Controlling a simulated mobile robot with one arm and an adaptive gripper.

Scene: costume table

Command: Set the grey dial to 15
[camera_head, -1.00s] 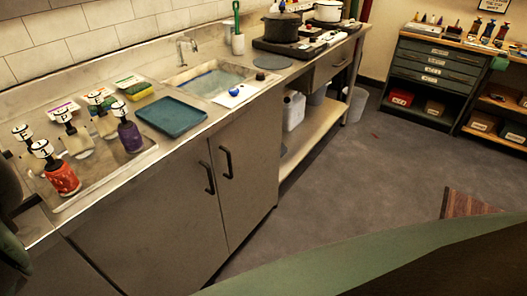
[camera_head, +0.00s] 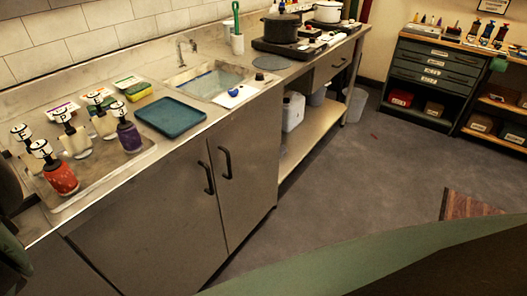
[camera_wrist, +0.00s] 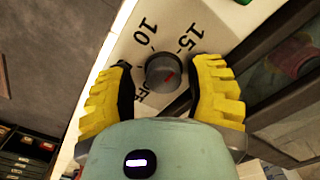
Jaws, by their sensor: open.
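The grey dial (camera_wrist: 160,69) is a round knob on a pale panel (camera_wrist: 205,20) in the wrist view. A short red mark shows on its face, right of centre. The printed 10 stands above the dial and the 15 above right; OFF is partly covered at lower left. My gripper (camera_wrist: 162,66) has its yellow fingers open, one on each side of the dial. A gap shows between the dial and each finger, so the dial is not clamped. I cannot make out the dial or my gripper in the head view.
In the wrist view, a dark frame with a glassy pane (camera_wrist: 295,75) lies right of the panel. The head view shows a counter with several labelled bottles (camera_head: 62,177), a teal tray (camera_head: 170,117), a sink (camera_head: 210,80) and pots (camera_head: 281,27).

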